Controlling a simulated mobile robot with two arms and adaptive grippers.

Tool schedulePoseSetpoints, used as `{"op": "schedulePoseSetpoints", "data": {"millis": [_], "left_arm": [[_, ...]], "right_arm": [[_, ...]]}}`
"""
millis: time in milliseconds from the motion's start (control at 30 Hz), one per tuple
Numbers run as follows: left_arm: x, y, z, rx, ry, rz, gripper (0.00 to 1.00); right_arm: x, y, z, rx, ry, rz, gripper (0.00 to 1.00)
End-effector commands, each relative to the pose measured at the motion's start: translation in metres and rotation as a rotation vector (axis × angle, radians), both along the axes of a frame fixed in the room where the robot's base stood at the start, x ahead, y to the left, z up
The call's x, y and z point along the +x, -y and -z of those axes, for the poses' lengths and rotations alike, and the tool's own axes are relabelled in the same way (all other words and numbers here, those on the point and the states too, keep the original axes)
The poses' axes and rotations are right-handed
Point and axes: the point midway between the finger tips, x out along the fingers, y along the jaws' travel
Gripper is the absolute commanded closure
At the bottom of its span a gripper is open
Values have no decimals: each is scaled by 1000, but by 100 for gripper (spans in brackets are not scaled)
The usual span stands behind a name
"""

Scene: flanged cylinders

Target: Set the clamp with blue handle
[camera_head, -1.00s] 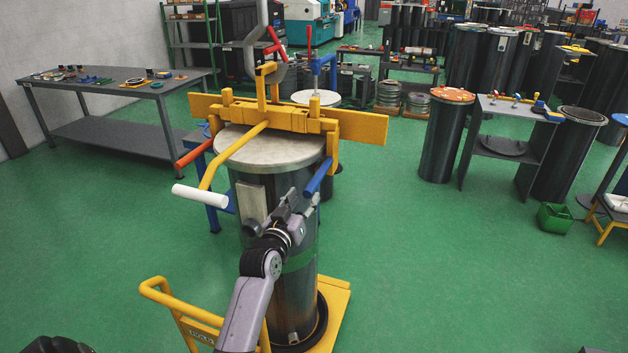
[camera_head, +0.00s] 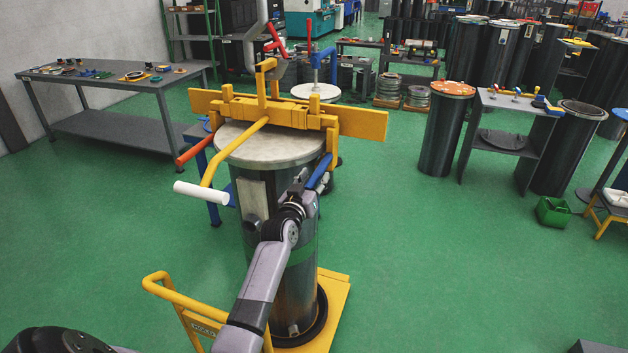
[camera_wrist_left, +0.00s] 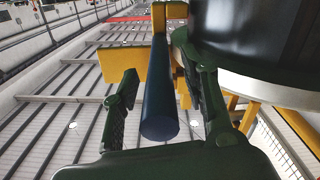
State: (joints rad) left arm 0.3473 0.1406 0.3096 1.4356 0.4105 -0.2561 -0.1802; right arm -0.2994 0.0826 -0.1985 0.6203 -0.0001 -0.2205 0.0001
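The blue handle (camera_head: 321,170) of the clamp slopes down at the right side of the yellow clamp bar (camera_head: 360,123), beside the flanged cylinder. In the left wrist view the handle (camera_wrist_left: 159,105) runs between my fingers, its round end towards the camera. My left gripper (camera_head: 312,184) is open around the handle, with a gap showing on both sides in the wrist view, where the gripper (camera_wrist_left: 163,100) also shows. My right gripper is not in view.
The cylinder's pale lid (camera_head: 270,148) lies under the clamp bar. A red handle (camera_head: 194,148) and a white-ended yellow lever (camera_head: 202,193) stick out left. The cylinder stands on a yellow trolley (camera_head: 335,310).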

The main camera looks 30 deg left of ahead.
Motion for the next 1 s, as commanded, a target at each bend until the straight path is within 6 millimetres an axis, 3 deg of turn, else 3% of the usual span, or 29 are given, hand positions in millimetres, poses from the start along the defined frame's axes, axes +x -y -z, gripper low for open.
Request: {"op": "schedulePoseSetpoints", "data": {"millis": [600, 1000], "left_arm": [[0, 0, 0, 0, 0, -1, 100], [-1, 0, 0, 1, -1, -1, 100]], "right_arm": [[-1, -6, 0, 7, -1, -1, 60], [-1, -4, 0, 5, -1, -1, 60]]}}
